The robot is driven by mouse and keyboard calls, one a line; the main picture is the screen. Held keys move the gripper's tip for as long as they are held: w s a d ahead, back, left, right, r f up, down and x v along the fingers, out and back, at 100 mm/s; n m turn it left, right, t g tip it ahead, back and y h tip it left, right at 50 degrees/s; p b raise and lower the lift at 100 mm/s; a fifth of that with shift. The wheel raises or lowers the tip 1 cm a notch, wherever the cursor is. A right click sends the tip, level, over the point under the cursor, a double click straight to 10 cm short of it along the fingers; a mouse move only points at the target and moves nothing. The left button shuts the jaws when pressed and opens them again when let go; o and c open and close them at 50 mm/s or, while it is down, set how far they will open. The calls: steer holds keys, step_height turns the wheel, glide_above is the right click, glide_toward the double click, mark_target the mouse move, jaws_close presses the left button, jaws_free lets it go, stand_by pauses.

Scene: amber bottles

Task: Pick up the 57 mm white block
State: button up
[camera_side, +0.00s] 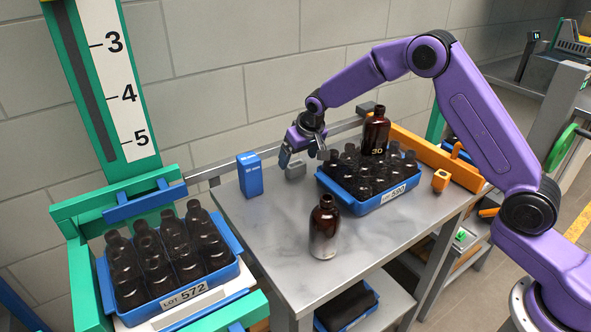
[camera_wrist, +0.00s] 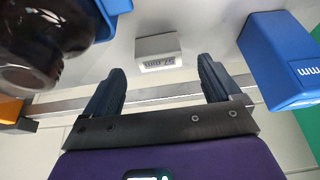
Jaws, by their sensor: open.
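The white block (camera_side: 295,170) is small and looks light grey on the metal table, near the back rail. In the wrist view the white block (camera_wrist: 158,52) shows a "57 mm" label on its lower face. My gripper (camera_side: 303,153) is above and close to it in the side view. In the wrist view my gripper (camera_wrist: 161,72) has its two dark fingers spread apart, with nothing between them. The block appears beyond the fingertips, roughly centred between them, and I see no contact.
A blue labelled block (camera_side: 250,175) stands left of the white block. A blue crate (camera_side: 385,203) of dark bottles is close on the right, with a tall "30" bottle (camera_side: 375,133) behind. A single amber bottle (camera_side: 324,228) stands in front. The front-left tabletop is clear.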

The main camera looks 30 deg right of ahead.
mark_target(296, 164)
steer(key=shift+x, duration=2.2)
steer(key=c, duration=1.1)
